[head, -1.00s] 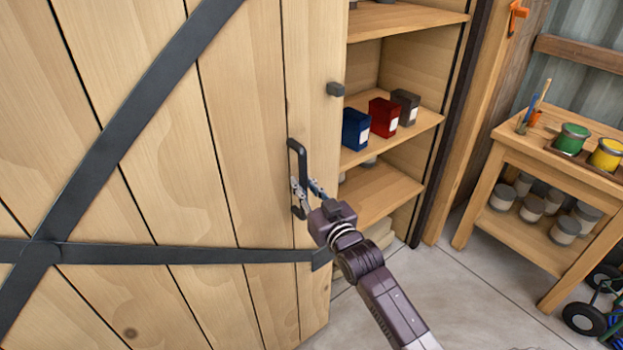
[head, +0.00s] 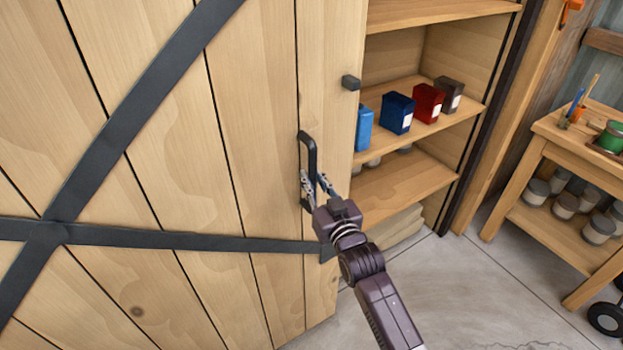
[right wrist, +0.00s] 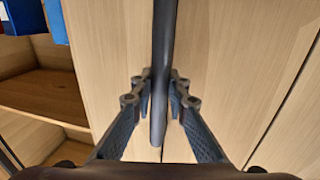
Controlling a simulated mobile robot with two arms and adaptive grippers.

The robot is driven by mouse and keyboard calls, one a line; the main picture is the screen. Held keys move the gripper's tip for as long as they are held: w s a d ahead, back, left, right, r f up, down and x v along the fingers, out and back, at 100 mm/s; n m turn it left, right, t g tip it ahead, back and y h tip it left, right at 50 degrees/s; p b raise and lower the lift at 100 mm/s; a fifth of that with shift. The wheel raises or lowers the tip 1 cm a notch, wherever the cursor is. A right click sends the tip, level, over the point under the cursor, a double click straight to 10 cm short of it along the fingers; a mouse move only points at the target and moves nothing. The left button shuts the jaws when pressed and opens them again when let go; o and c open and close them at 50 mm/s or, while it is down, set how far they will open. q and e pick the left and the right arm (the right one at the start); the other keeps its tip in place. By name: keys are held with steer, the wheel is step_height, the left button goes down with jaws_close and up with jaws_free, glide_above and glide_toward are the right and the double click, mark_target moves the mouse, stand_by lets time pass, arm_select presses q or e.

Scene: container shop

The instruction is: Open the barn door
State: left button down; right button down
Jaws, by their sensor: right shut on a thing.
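The barn door (head: 180,160) is pale wood planks with dark metal straps and fills the left of the head view. It stands partly across a shelf unit, with shelves showing past its right edge. Its dark vertical handle (head: 312,150) is near that edge. My right gripper (head: 313,187) is shut on the handle's lower part. In the right wrist view the handle (right wrist: 158,90) runs between the two fingers (right wrist: 158,98). A small dark block (head: 351,82) sits at the door's edge above the handle. My left gripper is not in view.
Light blue, dark blue (head: 398,113), red (head: 428,103) and dark boxes stand on the middle shelf. A wooden table (head: 560,190) with paint cans is at the right. A wheeled thing (head: 607,318) shows at the lower right. The floor (head: 450,290) between is clear.

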steer(key=c, duration=2)
jaws_free()
steer(key=shift+a, duration=0.1)
steer(key=shift+o, duration=0.6)
steer(key=shift+s+a, duration=0.1)
steer(key=shift+s+d+f, duration=0.1)
steer(key=shift+s+d, duration=0.15)
steer(key=shift+s, duration=0.3)
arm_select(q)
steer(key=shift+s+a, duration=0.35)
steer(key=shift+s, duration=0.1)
arm_select(e)
steer(key=v, duration=1.1)
steer(key=shift+w, duration=0.1)
